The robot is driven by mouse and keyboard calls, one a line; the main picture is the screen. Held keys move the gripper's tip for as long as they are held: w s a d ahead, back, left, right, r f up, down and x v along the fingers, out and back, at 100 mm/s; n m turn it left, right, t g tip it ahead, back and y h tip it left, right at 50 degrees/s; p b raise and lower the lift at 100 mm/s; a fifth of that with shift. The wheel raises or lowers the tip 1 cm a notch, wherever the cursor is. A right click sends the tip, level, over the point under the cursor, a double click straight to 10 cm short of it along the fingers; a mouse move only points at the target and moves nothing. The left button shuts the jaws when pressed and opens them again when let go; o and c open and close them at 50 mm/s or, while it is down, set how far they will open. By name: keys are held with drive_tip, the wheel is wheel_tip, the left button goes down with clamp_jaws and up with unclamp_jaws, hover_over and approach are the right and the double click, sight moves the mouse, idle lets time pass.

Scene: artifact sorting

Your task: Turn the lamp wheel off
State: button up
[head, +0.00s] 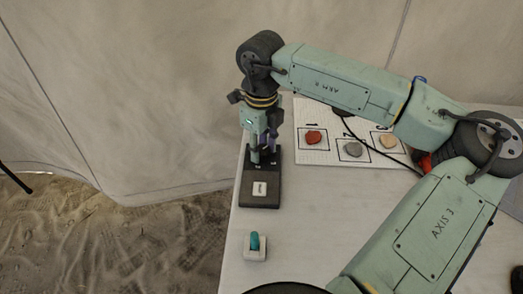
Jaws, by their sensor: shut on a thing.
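My gripper (264,156) points down at the far end of a dark box (260,199) near the table's left edge. The box has a small white label on its near part. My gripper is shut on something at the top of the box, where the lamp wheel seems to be. The fingers and wrist hide the wheel, so I cannot tell its position or setting.
A white board (325,153) with numbered squares holds a red stone (313,138), a grey stone (353,149) and a tan stone (388,141). A white block with a teal top (255,246) stands nearer. A dark cable crosses the board. My arm spans the right side.

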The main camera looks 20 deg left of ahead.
sight(261, 150)
drive_tip(key=n+b, duration=0.3)
drive_tip(key=n, duration=0.2)
drive_tip(key=shift+f+n+b, duration=0.15)
drive_tip(key=shift+n+b, duration=0.15)
drive_tip(key=shift+b, duration=0.05)
drive_tip(key=n+b, duration=0.2)
drive_tip(key=n, duration=0.3)
drive_tip(key=shift+s+n, duration=0.15)
drive_tip(key=shift+n, duration=0.25)
drive_tip(key=o, duration=1.2)
drive_tip(key=shift+c, duration=0.2)
drive_tip(key=shift+r, duration=0.25)
wheel_tip(261, 150, up, 12)
drive_tip(key=shift+f, duration=0.1)
